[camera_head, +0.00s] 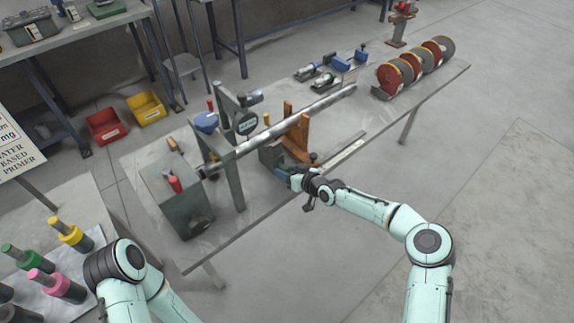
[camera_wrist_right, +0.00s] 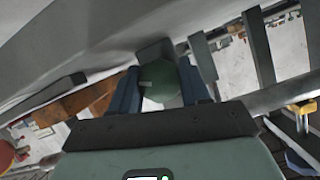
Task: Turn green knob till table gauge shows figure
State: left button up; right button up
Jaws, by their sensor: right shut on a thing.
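The green knob (camera_wrist_right: 158,82) sits between the two blue fingers of my right gripper (camera_wrist_right: 160,92) in the right wrist view. The gripper is shut on it. In the head view my right gripper (camera_head: 289,177) is at the near side of the grey positioner block (camera_head: 271,157), and its hand mostly hides the knob. A dark round gauge (camera_head: 246,123) stands behind the long metal bar; its reading is too small to make out. My left arm shows at the lower left, but its gripper is out of view.
The long steel bar (camera_head: 285,125) runs across the workbench (camera_head: 232,225), beside an orange bracket (camera_head: 298,130). A grey machine housing (camera_head: 180,195) stands at the bench's left end. Red discs (camera_head: 395,74) stand at the far right. Coloured-top cylinders (camera_head: 62,285) stand at the lower left.

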jog(key=shift+w+d+m, duration=0.1)
jog(key=shift+d+m, duration=0.05)
jog(key=shift+m, duration=0.15)
jog(key=shift+f, duration=0.1)
jog(key=shift+m+y+b, duration=0.4)
jog(key=shift+b, duration=0.4)
jog(key=shift+g+b, duration=0.3)
jog(key=shift+b, duration=0.05)
jog(key=o, duration=1)
jog(key=shift+o, duration=0.2)
jog(key=v, duration=1.3)
jog(key=shift+b, duration=0.45)
